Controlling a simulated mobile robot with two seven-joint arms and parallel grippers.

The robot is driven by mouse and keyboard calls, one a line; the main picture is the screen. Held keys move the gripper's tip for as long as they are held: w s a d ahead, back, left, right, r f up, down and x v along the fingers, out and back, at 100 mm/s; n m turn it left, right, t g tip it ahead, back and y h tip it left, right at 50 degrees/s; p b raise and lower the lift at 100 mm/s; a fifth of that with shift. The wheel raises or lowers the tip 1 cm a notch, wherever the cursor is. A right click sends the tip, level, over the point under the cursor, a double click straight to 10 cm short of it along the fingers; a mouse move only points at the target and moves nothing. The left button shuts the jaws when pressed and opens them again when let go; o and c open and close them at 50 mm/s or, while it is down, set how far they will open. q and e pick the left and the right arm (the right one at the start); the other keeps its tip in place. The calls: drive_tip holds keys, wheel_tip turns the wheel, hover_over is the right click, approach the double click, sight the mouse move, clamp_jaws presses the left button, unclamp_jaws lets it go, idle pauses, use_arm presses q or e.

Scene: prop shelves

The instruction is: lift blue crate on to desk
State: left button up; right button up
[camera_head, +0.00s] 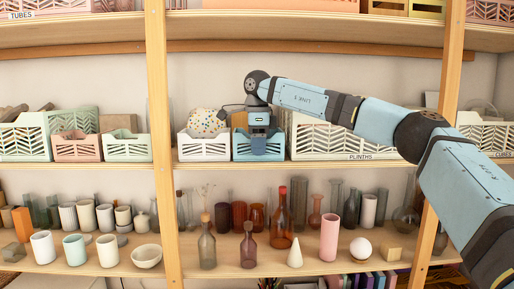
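The blue crate (242,149) stands on the middle shelf, between a white crate on its left and the wide white PLINTHS crate on its right. My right gripper (266,145) comes in from the right and points down at the crate's front side, covering part of its front wall and rim. Its fingers overlap the crate in the picture, and I cannot tell whether they are closed on the rim. An orange-brown item (239,119) shows above the crate behind my gripper. My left gripper is not in view, and no desk shows.
A white crate (197,149) holding a speckled ball (206,122) is close on the left. The PLINTHS crate (330,142) is close on the right. Wooden posts (160,120) divide the shelves. Bottles and vases, including a red bottle (282,225), crowd the shelf below.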

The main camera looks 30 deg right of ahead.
drive_tip(key=shift+s+r, duration=0.2)
drive_tip(key=shift+s, duration=0.15)
drive_tip(key=shift+c, duration=0.4)
drive_tip(key=c, duration=0.4)
drive_tip(key=shift+w, duration=0.1)
clamp_jaws()
